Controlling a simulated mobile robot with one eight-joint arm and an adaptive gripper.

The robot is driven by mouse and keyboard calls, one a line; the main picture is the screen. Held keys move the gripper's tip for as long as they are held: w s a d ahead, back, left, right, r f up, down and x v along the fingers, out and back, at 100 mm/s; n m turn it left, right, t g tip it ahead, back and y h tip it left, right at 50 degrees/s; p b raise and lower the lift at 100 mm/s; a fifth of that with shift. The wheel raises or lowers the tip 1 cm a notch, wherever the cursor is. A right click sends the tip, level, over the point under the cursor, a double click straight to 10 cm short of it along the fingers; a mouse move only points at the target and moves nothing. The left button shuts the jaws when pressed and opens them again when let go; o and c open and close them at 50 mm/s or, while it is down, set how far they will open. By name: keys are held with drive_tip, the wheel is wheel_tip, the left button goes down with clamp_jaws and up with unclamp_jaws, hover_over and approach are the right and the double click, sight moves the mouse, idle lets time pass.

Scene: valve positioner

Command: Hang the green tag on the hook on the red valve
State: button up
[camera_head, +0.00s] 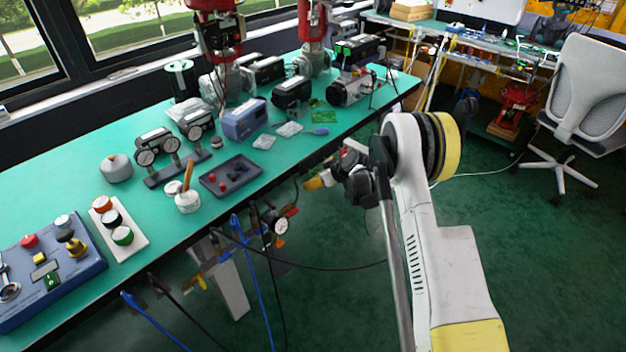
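Two red valve bodies stand at the back of the green bench, a left red valve (217,35) and a right red valve (313,22). Both are cut off by the top edge, and I cannot make out a hook on either. A small flat green piece (324,117) lies on the bench in front of the black devices. It may be the green tag or a circuit board; I cannot tell which. My gripper (322,180) hangs off the bench's front edge, well apart from the valves and the green piece. Its fingers are too small and partly hidden to judge.
The bench (60,175) carries gauges (158,148), a dark tray (231,175), a blue box (243,119) and a control panel (45,270). Cables hang below its front edge. A chair (590,95) stands at right. Green floor is open between.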

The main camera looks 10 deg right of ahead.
drive_tip(key=shift+c, duration=0.6)
drive_tip(key=shift+r, duration=0.1)
drive_tip(key=shift+r, duration=0.45)
drive_tip(key=shift+s+d, duration=0.1)
drive_tip(key=shift+s, duration=0.05)
drive_tip(key=shift+s+d+r, duration=0.1)
drive_tip(key=shift+s+d, duration=0.6)
drive_tip(key=shift+s, duration=0.25)
drive_tip(key=shift+s+d, duration=0.65)
drive_tip(key=shift+s, duration=0.3)
